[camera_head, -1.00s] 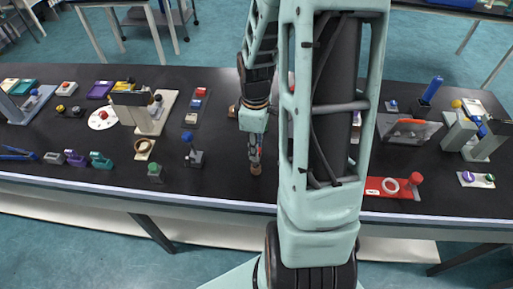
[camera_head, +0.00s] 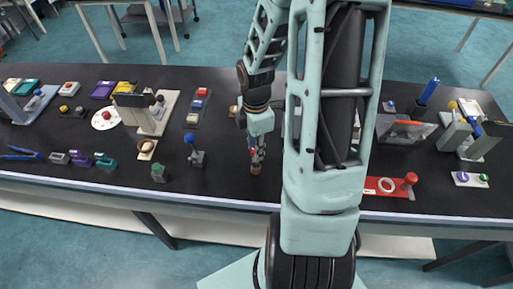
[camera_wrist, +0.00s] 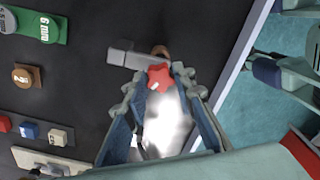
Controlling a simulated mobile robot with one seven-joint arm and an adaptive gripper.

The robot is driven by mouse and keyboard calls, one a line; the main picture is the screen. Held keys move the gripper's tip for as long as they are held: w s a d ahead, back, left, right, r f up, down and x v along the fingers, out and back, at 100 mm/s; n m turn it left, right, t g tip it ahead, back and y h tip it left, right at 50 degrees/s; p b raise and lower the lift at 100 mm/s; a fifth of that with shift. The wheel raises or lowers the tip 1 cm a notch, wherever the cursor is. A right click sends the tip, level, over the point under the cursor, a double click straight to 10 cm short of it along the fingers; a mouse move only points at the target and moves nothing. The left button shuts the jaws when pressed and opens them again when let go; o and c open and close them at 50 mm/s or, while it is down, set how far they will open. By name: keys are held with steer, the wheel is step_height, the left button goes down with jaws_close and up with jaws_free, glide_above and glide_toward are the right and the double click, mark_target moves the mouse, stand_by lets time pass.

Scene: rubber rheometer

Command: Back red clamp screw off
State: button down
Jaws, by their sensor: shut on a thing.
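The red clamp screw shows in the wrist view as a small red star-shaped knob (camera_wrist: 160,77) between my fingertips. My gripper (camera_wrist: 161,82) is shut on it, with one finger on each side. A grey block (camera_wrist: 126,56) and a brown round part (camera_wrist: 160,51) lie just beyond the knob. In the head view my gripper (camera_head: 257,155) points down at the front part of the black bench. A brown foot (camera_head: 255,169) shows just below it. My fingers hide most of the clamp there, and the screw's thread is not visible.
The black bench (camera_head: 225,178) carries a blue-knobbed stand (camera_head: 195,150) left of my gripper. A red base (camera_head: 388,187) with a white ring stands to the right, beyond my arm. The bench's front edge (camera_wrist: 232,75) runs close to my gripper's right in the wrist view.

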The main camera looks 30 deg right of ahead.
steer(key=shift+n, duration=0.9)
steer(key=n, duration=0.4)
steer(key=shift+s+n, duration=0.1)
steer(key=shift+n, duration=0.2)
steer(key=c, duration=1.8)
jaws_free()
steer(key=shift+o, duration=0.2)
